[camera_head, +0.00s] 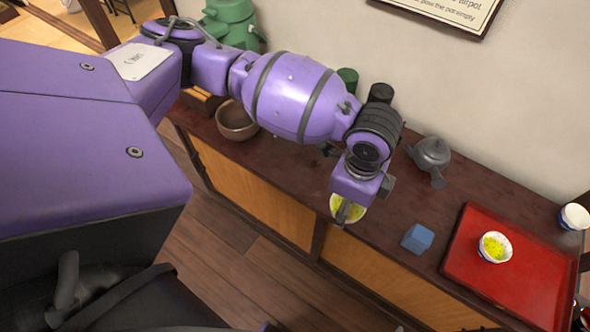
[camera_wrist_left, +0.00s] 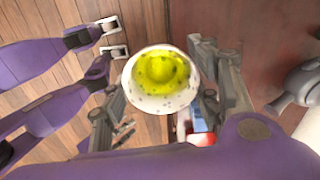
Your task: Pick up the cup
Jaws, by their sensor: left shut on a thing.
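My left gripper (camera_head: 347,212) is shut on a small white cup (camera_head: 336,206) with yellow-green contents, near the front edge of the dark wooden counter. In the left wrist view the speckled white cup (camera_wrist_left: 152,103) sits between the two grey fingers of the left gripper (camera_wrist_left: 160,92), its open top facing the camera. The head view shows the cup partly hidden by the gripper. A similar white cup (camera_head: 486,257) with yellow-green contents stands on the red tray (camera_head: 470,270). My right gripper is not seen.
A blue block (camera_head: 417,238) lies on the counter (camera_head: 390,220) between gripper and tray. A grey teapot (camera_head: 431,154) stands behind. Another white cup (camera_head: 574,217) is at the far right. A brown bowl (camera_head: 236,120), dark canisters (camera_head: 381,92) and a green airpot (camera_head: 232,22) are further left.

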